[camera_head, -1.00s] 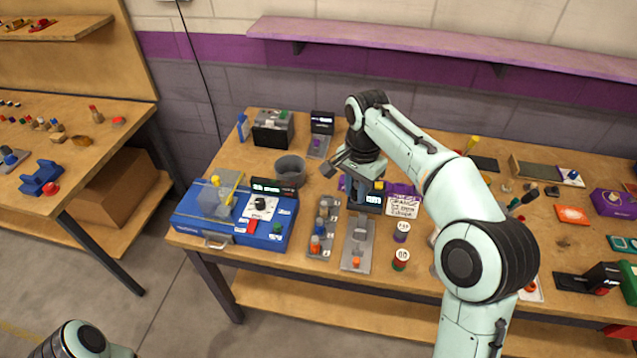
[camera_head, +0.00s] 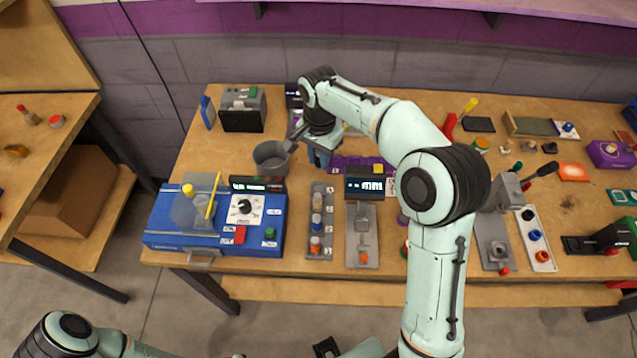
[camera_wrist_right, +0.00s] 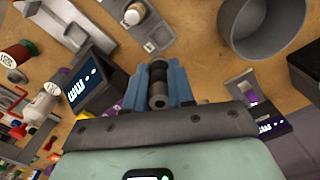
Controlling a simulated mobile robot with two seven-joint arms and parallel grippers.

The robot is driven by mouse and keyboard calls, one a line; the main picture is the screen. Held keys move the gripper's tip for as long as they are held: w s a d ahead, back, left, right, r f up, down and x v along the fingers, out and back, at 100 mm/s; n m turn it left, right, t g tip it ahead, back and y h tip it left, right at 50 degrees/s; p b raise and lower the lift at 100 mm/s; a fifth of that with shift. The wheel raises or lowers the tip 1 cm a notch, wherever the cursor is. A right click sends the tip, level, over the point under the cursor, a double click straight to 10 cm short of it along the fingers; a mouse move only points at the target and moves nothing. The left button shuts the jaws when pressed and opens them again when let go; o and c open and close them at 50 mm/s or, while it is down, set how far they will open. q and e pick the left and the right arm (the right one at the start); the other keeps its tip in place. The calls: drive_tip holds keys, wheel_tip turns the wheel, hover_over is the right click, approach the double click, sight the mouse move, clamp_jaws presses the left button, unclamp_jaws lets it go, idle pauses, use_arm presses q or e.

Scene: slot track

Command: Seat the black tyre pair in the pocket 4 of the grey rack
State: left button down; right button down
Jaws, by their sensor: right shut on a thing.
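My right gripper (camera_head: 318,158) is above the table behind the grey rack, its blue fingers pointing down. In the right wrist view the blue fingers (camera_wrist_right: 157,88) are shut on the black tyre pair (camera_wrist_right: 157,85), a short dark cylinder with a grey hub end. The grey rack (camera_head: 320,250) is a narrow strip with a row of numbered pockets; several hold small coloured pieces, and its far end looks bare. Part of the rack (camera_wrist_right: 157,40) shows at the top of the wrist view. At the bottom of the head view, my left gripper cannot be made out clearly.
A grey round bin (camera_head: 271,160) stands left of the right gripper. A device with a lit display (camera_head: 366,186) and a grey slide (camera_head: 362,240) stand right of the rack. A blue console (camera_head: 215,238) is at left. Bare wood lies between bin and rack.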

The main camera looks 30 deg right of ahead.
sight(319, 168)
wheel_tip(319, 168, down, 5)
drive_tip(key=shift+w+r, duration=0.15)
drive_tip(key=shift+f+b, duration=0.4)
drive_tip(key=shift+f, duration=2.6)
drive_tip(key=shift+f, duration=0.1)
drive_tip(key=c, duration=1)
unclamp_jaws()
drive_tip(key=shift+o, duration=0.2)
wheel_tip(319, 168, up, 12)
drive_tip(key=shift+r+p, duration=0.15)
drive_tip(key=shift+p, duration=0.55)
